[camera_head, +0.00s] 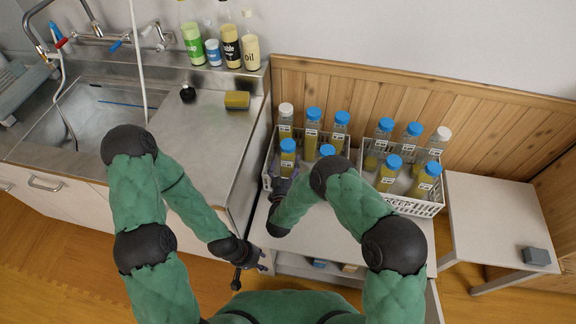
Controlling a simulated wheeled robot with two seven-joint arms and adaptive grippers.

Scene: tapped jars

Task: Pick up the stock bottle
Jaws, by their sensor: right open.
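Several capped bottles with pale yellow-green contents stand in two white crates; their labels are too small to read, so I cannot tell which is the stock bottle. The left crate (267,160) holds a white-capped bottle (285,119) and several blue-capped ones, including a front-left bottle (287,158). The right crate (412,207) holds several blue-capped bottles, such as one at its front (389,174), and a white-capped one (437,140). My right gripper (279,184) is open at the left crate's front-left corner, close to the front-left bottle, partly hidden by my arm. My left gripper (252,268) hangs low, away from the crates; its jaws are unclear.
A metal sink (92,110) and counter with a yellow sponge (237,100) lie left. Oil and soap bottles (230,42) stand at the wall. A side table (495,215) at right bears a small grey block (536,256) and has free room. A wooden panel (480,110) closes off the back.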

